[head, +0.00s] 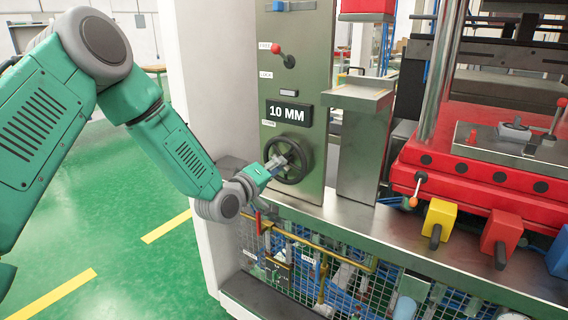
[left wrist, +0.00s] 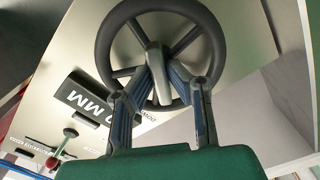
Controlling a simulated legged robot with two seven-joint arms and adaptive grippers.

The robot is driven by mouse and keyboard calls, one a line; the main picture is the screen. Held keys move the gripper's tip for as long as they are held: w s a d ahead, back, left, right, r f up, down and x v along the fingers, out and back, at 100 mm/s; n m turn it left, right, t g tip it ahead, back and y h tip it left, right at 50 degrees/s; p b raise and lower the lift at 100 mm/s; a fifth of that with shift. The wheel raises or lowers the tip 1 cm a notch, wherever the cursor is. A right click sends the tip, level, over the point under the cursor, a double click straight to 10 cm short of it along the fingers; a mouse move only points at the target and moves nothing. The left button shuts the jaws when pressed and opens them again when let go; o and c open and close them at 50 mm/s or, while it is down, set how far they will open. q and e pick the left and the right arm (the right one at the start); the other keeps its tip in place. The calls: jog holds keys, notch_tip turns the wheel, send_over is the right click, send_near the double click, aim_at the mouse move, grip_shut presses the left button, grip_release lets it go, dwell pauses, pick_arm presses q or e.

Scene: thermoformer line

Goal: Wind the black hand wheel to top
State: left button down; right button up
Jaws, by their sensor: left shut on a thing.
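The black hand wheel (head: 303,158) is mounted on the grey metal panel, below a black plate (head: 289,112) that reads "10 MM". It also shows in the left wrist view (left wrist: 103,47), with its rim, spokes and a grey handle (left wrist: 154,58). My left gripper (head: 278,163) is at the wheel. In the left wrist view its two fingers (left wrist: 158,82) are shut on the grey handle, from both sides. My right gripper is in neither view.
A red-knobbed lever (head: 282,55) sits on the panel above the plate. A steel ledge (head: 400,235) runs below, over a wire mesh guard (head: 320,275). To the right stand a red press block (head: 470,165) and yellow and red blocks. Green floor is open at left.

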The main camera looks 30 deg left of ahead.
pick_arm(q)
jog(key=shift+a+f, duration=0.1)
jog(key=shift+n, duration=1.4)
jog(key=n+b, duration=0.1)
jog(key=n, duration=0.1)
jog(key=shift+n+b, duration=0.35)
jog(key=shift+n, duration=0.05)
jog(key=c, duration=1.5)
grip_release()
jog(key=shift+o, duration=0.2)
jog(key=shift+s, duration=0.1)
